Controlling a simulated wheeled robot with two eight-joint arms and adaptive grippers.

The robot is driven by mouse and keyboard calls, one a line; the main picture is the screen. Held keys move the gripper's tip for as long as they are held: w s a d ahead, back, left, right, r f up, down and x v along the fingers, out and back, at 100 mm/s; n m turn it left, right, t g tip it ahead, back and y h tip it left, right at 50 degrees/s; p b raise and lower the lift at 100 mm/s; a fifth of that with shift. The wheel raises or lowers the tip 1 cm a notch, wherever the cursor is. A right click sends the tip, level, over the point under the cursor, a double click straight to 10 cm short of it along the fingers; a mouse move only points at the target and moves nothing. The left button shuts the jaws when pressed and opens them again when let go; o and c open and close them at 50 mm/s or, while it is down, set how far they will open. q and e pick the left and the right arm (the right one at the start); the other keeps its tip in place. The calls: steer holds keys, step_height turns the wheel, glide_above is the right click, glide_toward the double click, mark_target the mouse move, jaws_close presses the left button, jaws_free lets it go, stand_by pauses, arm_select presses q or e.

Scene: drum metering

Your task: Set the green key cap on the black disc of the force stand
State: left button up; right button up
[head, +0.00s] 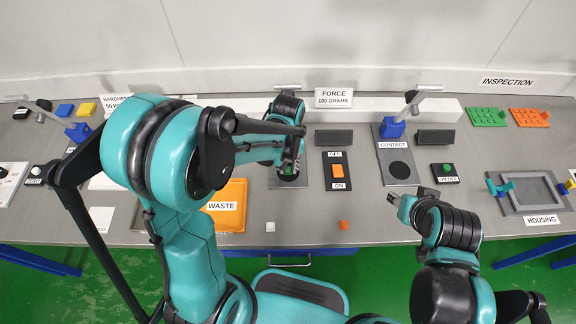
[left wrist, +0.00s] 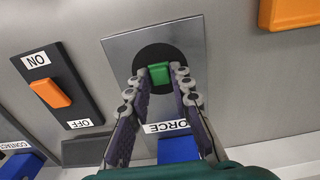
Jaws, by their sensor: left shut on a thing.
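The green key cap (left wrist: 159,73) is between the fingertips of my left gripper (left wrist: 158,82) in the left wrist view, and the gripper is shut on it. The cap lies over the black disc (left wrist: 150,53) of the force stand, whose grey plate (left wrist: 122,48) shows around it. Whether the cap touches the disc I cannot tell. In the head view my left gripper (head: 289,167) points down over the stand's plate (head: 277,184), and the arm hides much of the stand. My right gripper (head: 393,198) is above the table's front right, away from the stand; its jaws are too small to read.
An orange waste tray (head: 240,196) is left of the stand. A black switch panel with an orange rocker (head: 338,170) is on its right, then the contact stand (head: 391,150). A white cap (head: 270,226) and an orange cap (head: 344,225) lie near the front edge.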

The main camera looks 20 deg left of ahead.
mark_target(288, 169)
arm_select(q)
steer(key=shift+f, duration=0.2)
steer(key=o, duration=0.7)
steer(key=shift+r, duration=0.1)
steer(key=shift+r, duration=0.1)
steer(key=shift+r, duration=0.3)
step_height(288, 169, up, 11)
steer(key=p, duration=0.4)
steer(key=s+a+r+m+t, duration=0.1)
steer(key=s+r+t, duration=0.1)
steer(key=s, duration=0.1)
steer(key=s+a+r+m+t, duration=0.1)
steer(key=s+a+r+t, duration=0.1)
steer(key=s, duration=0.1)
steer(key=s+a+r+m+t, duration=0.1)
steer(key=s+r+t, duration=0.1)
steer(key=s+t, duration=0.1)
steer(key=shift+s+a+r, duration=0.25)
steer(key=shift+s+a, duration=0.1)
steer(key=shift+s, duration=0.25)
